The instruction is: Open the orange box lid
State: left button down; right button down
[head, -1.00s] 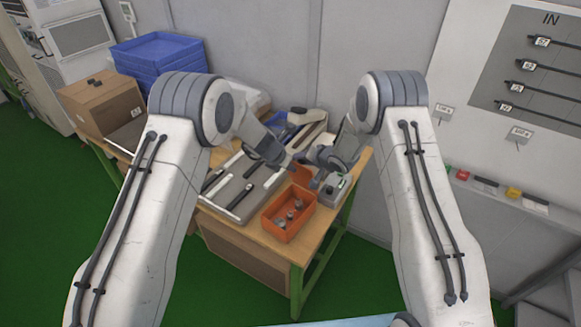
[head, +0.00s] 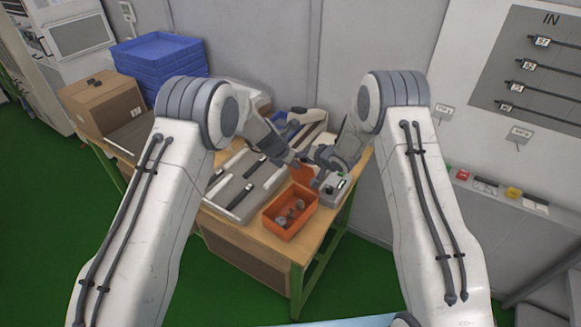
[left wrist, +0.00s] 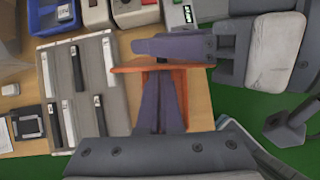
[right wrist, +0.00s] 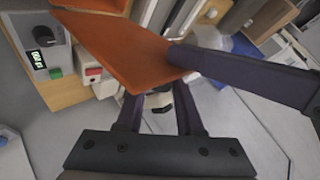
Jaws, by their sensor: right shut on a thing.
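The open orange box (head: 276,231) stands on the table's front corner with small grey parts inside. An orange lid panel (head: 302,173) stands tilted behind it. In the right wrist view the lid (right wrist: 125,50) is a large plate above my fingers; in the left wrist view it is a thin edge (left wrist: 128,67). My right gripper (right wrist: 158,98) is shut on the lid's edge. My left gripper (left wrist: 160,80) has its fingers close together beside the lid, with no object visible between them. A finger of the other gripper crosses the lid's corner in the right wrist view.
A grey tray (head: 222,207) with black-and-white tools lies left of the box. Blue crates (head: 160,55) and a cardboard box (head: 100,108) stand at the back left. The wall is close behind.

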pick_arm(q)
jog(key=shift+w+d+r, duration=0.3)
jog(key=shift+r, duration=0.15)
pick_arm(e)
jog(key=shift+s+a+f, duration=0.15)
jog(key=shift+s+a, duration=0.1)
jog(key=shift+a, duration=0.25)
jog(key=c, duration=0.5)
grip_release()
